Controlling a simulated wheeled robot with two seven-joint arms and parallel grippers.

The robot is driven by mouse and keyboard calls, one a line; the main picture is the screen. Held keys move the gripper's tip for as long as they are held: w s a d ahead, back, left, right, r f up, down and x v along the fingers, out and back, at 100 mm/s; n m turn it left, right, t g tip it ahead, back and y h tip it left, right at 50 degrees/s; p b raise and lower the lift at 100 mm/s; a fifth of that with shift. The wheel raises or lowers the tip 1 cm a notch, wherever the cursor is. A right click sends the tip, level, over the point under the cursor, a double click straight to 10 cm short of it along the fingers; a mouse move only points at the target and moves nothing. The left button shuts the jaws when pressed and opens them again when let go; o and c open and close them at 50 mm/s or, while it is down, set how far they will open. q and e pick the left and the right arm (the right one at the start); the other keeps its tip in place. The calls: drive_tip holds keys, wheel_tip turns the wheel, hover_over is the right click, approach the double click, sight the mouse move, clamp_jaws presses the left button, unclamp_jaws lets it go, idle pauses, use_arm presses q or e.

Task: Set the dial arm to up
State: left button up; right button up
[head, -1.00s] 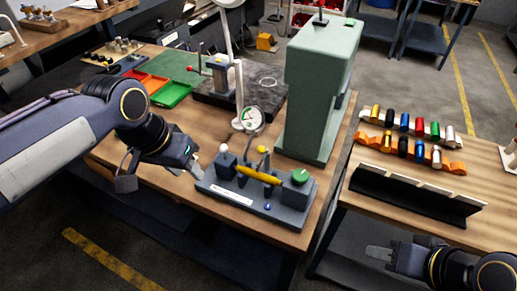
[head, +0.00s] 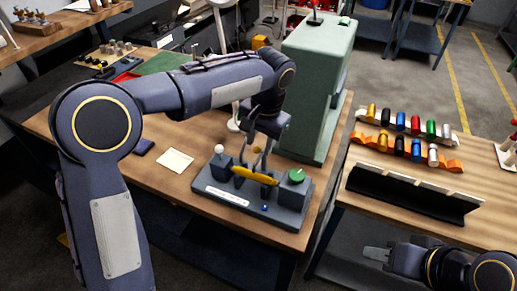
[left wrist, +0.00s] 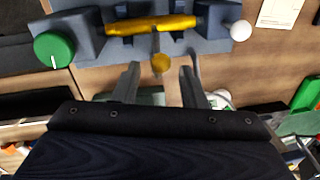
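A dark grey fixture (head: 230,199) stands on the wooden bench, with a yellow bar (head: 255,176), a green knob (head: 296,176) and a white ball lever (head: 219,149). In the left wrist view, a yellow ball knob (left wrist: 161,64) on a short grey stem sticks out beside the yellow bar (left wrist: 150,25). My left gripper (head: 260,150) reaches down behind the fixture. Its fingers (left wrist: 160,82) are apart, one on each side of the knob, with no visible contact. The round dial gauge is hidden behind my left arm. My right gripper (head: 378,253) is at the lower right; its finger gap is unclear.
A tall green machine column (head: 312,95) stands close right of my left gripper. A pale note (head: 175,161) and a dark block (head: 143,146) lie on the bench left of the fixture. The right bench holds racks of coloured cylinders (head: 408,122) and a black angled rail (head: 410,192).

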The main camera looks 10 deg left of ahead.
sight(259, 150)
use_arm(q)
drive_tip(key=shift+w+a+f, duration=0.1)
drive_tip(key=shift+a+f, duration=0.1)
drive_tip(key=shift+f, duration=1.65)
clamp_jaws()
